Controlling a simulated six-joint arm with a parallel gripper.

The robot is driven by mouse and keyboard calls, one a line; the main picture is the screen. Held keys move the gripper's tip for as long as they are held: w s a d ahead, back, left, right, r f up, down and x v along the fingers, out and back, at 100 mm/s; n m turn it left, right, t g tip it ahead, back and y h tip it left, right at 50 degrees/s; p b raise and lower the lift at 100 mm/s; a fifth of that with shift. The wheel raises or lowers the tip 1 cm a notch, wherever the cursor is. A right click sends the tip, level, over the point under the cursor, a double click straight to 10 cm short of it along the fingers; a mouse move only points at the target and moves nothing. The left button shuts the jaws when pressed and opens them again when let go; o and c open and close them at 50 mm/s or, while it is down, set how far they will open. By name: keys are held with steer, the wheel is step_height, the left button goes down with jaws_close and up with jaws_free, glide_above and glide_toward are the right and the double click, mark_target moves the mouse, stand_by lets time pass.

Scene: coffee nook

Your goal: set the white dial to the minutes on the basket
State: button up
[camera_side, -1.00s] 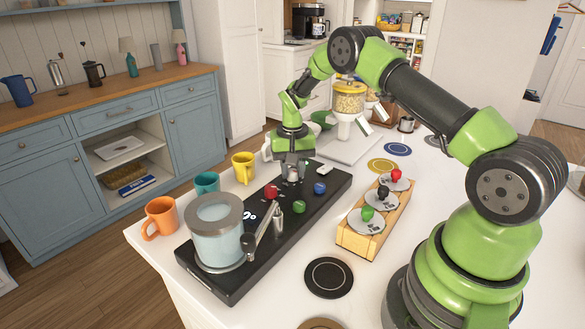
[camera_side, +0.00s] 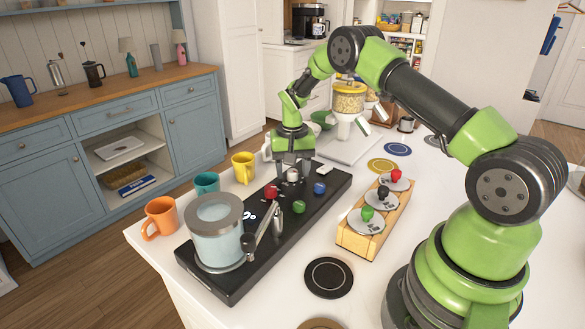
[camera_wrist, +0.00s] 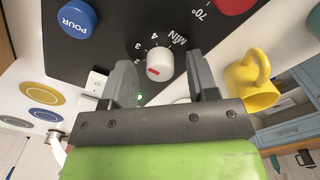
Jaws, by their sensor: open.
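The white dial (camera_wrist: 160,64) has a red mark on its cap; printed numbers 2, 3 and 4 and the word MIN curve around it. I cannot tell for sure which number the mark picks. In the side view the dial (camera_side: 293,175) stands on the black base under my gripper (camera_side: 293,164). In the wrist view my gripper (camera_wrist: 163,82) is open, one finger on each side of the dial with gaps. On a wooden rack (camera_side: 358,240) sit several metal discs with red (camera_side: 396,174), black (camera_side: 384,192) and green (camera_side: 368,213) knobs; their markings are too small to read.
A black coaster (camera_side: 329,277) lies in front.

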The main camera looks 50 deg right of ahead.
step_height(320, 180, up, 10)
stand_by(0.4)
step_height(320, 180, up, 8)
steer(key=n+t, duration=0.1)
steer(key=t, duration=0.1)
glide_above(292, 171)
steer(key=s+a, duration=0.2)
steer(key=a, duration=0.2)
steer(key=s+a+r+n+t, duration=0.1)
steer(key=s+a+r+t, duration=0.1)
steer(key=s+a+r, duration=0.45)
steer(key=s+a+r+n+t+y, duration=0.1)
steer(key=s+a, duration=0.1)
steer(key=s, duration=0.6)
steer(key=s+a+n+t+y, duration=0.1)
steer(key=s+a+n+t, duration=0.1)
steer(key=s, duration=0.5)
steer(key=shift+s+a+r, duration=0.35)
steer(key=shift+a+r, duration=0.05)
steer(key=shift+a, duration=0.4)
